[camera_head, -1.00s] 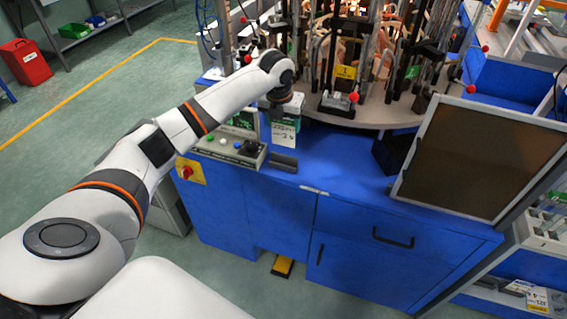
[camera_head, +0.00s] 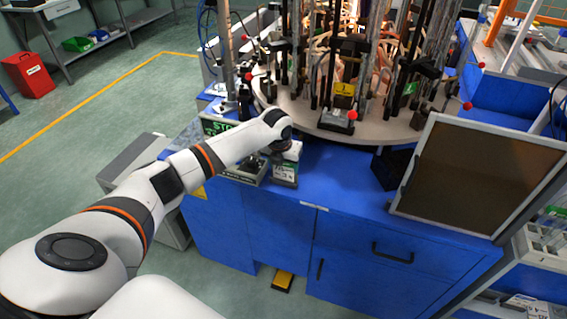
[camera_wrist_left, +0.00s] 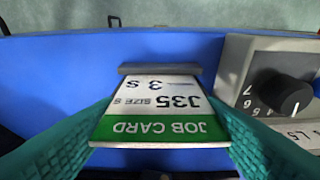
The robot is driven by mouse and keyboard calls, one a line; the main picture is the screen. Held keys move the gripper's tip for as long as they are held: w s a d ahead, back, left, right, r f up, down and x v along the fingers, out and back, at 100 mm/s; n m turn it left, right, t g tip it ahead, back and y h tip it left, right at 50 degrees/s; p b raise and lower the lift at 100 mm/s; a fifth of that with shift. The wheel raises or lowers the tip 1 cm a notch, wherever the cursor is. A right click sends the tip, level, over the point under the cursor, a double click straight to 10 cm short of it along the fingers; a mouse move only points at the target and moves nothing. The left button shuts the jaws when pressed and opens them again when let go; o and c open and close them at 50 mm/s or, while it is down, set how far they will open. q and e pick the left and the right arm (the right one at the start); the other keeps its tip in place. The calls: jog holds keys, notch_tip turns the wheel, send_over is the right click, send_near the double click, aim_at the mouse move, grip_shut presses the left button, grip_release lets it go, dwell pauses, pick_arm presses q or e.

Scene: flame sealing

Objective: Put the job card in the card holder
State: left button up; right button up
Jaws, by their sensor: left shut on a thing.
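The job card (camera_wrist_left: 158,108), white with a green "JOB CARD" band, is between the two teal fingers of my left gripper (camera_wrist_left: 160,145) in the left wrist view. The gripper is shut on it near the green end. The card's far edge meets the dark grey card holder (camera_wrist_left: 158,68); I cannot tell whether it is inside the slot or just over it. My right gripper is not in view.
A grey control box with a black knob (camera_wrist_left: 290,95) is close beside the holder. The round machine table (camera_head: 375,132) with burners and rods stands behind. A framed dark panel (camera_head: 480,175) is at the right. The blue bench top (camera_head: 340,180) between is clear.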

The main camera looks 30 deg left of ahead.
pick_arm(q)
jog(key=o, duration=1)
jog(key=shift+f, duration=0.1)
jog(key=v, duration=1.2)
jog(key=shift+w+b, duration=0.1)
jog(key=shift+b, duration=0.3)
